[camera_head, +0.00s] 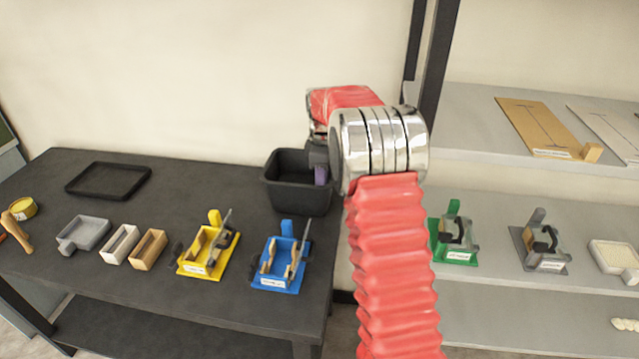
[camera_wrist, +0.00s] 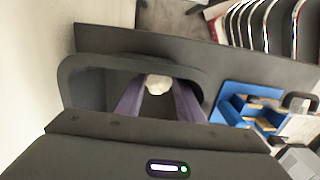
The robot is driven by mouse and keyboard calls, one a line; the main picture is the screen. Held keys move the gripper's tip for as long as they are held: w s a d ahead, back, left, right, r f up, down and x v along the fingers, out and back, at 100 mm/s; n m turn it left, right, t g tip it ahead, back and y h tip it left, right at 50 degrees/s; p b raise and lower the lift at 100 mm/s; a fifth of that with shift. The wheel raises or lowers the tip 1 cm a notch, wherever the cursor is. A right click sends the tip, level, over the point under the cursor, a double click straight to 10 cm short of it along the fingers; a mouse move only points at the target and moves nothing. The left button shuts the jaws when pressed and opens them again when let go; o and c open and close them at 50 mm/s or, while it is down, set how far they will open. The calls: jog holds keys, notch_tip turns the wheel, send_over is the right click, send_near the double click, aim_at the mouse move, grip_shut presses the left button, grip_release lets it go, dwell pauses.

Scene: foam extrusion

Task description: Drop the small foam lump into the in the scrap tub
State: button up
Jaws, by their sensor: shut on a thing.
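The scrap tub is a black open bin (camera_head: 283,197) at the back right of the dark table in the head view. My gripper (camera_head: 320,175) points down at the tub's right part, with a purple finger showing at its opening. In the wrist view my gripper (camera_wrist: 158,88) is shut on the small foam lump (camera_wrist: 158,83), a whitish, rounded piece between the purple fingertips. The tub's dark rim (camera_wrist: 68,82) surrounds the lump in that view. How far the lump is above the tub's floor cannot be told. The lump is hidden in the head view.
A blue clamp fixture (camera_head: 280,266) and a yellow one (camera_head: 208,250) stand in front of the tub. A black tray (camera_head: 108,180) lies at the back left. Shelves (camera_head: 500,310) with more fixtures stand on the right, beyond a dark post (camera_head: 436,65).

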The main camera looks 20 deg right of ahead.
jog(key=shift+f, duration=0.1)
jog(key=o, duration=0.7)
jog(key=shift+o, duration=0.2)
notch_tip(320, 180, up, 13)
dwell(0.8)
